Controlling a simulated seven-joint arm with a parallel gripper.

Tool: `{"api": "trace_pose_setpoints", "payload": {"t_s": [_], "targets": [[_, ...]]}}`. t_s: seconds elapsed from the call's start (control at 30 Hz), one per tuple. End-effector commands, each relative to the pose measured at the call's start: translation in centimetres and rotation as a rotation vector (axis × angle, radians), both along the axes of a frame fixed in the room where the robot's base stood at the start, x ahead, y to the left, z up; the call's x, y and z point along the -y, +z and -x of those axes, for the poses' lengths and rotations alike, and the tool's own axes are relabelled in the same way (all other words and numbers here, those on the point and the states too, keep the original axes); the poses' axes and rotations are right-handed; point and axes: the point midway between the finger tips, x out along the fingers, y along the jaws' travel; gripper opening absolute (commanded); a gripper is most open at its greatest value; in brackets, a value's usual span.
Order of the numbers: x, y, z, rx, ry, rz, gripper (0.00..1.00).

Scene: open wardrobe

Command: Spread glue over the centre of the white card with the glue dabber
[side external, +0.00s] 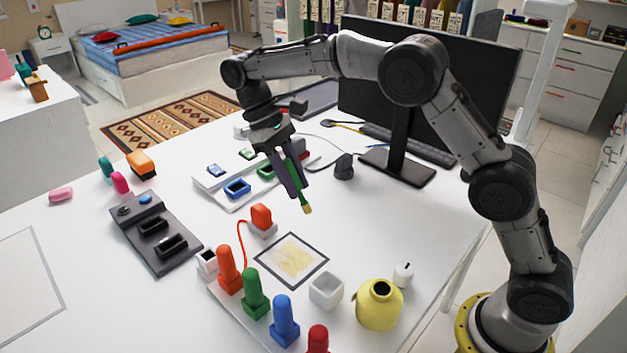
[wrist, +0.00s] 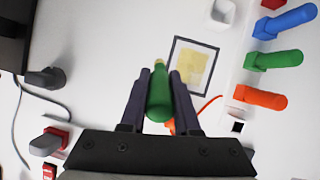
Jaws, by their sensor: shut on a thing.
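My gripper (side external: 287,186) is shut on the glue dabber (side external: 306,206), with its green handle between the fingers and its pale yellow tip pointing down. In the wrist view the dabber (wrist: 159,95) lies between both dark fingers (wrist: 158,78). The white card (side external: 268,260) lies flat on the table with a dark border. A pale yellow patch (side external: 292,258) covers much of its middle. The dabber tip appears above the table, behind the card in the side view. In the wrist view it shows just left of the card (wrist: 175,62), apart from it in the picture.
A round yellow pot (side external: 379,307) and a white open cup (side external: 326,290) stand right of the card. Orange (side external: 228,270), green (side external: 254,293) and blue (side external: 284,320) handled pieces stand in front. An orange-red switch (side external: 261,217) with a cable is behind. The monitor (side external: 430,85) stands at the back.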

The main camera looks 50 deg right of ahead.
Motion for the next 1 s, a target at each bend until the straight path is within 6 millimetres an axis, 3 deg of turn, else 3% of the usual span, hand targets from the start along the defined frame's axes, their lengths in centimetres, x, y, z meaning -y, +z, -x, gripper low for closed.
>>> {"api": "trace_pose_setpoints", "payload": {"t_s": [0.1, 0.33, 1.0], "targets": [[-3.6, 2.6, 1.0, 0.025, -0.014, -0.038, 0.00], [-7.2, 5.6, 2.3, 0.063, 0.023, -0.107, 0.00], [-7.4, 0.7, 2.4, 0.077, 0.030, -0.135, 0.00]]}}
